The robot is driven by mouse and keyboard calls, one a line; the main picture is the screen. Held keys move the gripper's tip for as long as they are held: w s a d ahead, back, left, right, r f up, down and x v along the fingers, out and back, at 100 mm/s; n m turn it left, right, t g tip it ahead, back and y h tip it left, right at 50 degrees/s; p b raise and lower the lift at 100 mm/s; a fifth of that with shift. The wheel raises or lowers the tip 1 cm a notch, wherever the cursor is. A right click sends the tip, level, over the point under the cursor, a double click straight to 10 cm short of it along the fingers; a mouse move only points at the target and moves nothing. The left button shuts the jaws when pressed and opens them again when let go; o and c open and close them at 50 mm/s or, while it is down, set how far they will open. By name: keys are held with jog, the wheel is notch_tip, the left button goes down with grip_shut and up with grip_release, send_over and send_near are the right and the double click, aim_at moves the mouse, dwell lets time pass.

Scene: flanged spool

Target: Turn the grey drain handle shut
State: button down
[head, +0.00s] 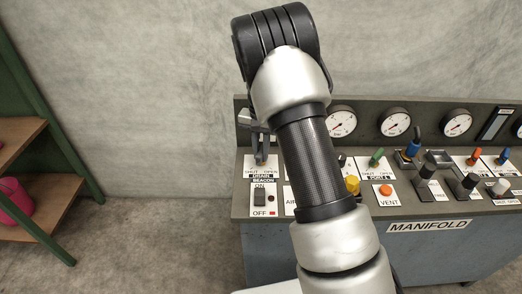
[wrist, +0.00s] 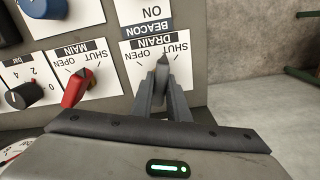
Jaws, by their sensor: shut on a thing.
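The grey drain handle (wrist: 163,66) shows in the wrist view on its white DRAIN plate (wrist: 132,78), with its tip pointing between the words OPEN and SHUT, a little nearer SHUT. My gripper (wrist: 163,88) is shut on the handle, one finger on each side. In the head view the plate (head: 251,172) is at the panel's left end. My gripper (head: 261,145) reaches down to it there, and the handle is hard to tell from the fingers.
In the wrist view a red handle (wrist: 76,88) on the MAIN plate and a black knob (wrist: 24,96) lie to the left. In the head view the BEACON switch (head: 260,197) is just in front. A yellow knob (head: 352,185) and orange VENT button (head: 386,190) are right of my arm.

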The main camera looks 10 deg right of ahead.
aim_at(261, 150)
jog(key=m+p, duration=0.1)
jog(key=m, duration=0.4)
jog(key=shift+m, duration=0.3)
dwell(0.4)
jog(key=c, duration=1.7)
grip_release()
notch_tip(261, 150, up, 18)
jog(key=shift+f+p, duration=0.25)
jog(key=shift+p, duration=0.2)
jog(key=s+r+n+t+p, duration=0.1)
jog(key=s+r+n+p, duration=0.1)
jog(key=s+r, duration=0.7)
jog(key=s+r+n+t+p, duration=0.1)
jog(key=s+r+n, duration=0.1)
jog(key=s, duration=0.5)
jog(key=s+r+n+t+p, duration=0.1)
jog(key=s+r+n+t, duration=0.1)
jog(key=s, duration=0.6)
jog(key=s+r+n+t+p, duration=0.1)
jog(key=s+r+n, duration=0.2)
jog(key=s+n, duration=0.2)
jog(key=shift+s+d+r+t, duration=0.15)
jog(key=shift+s+t, duration=0.15)
jog(key=shift+s, duration=1.1)
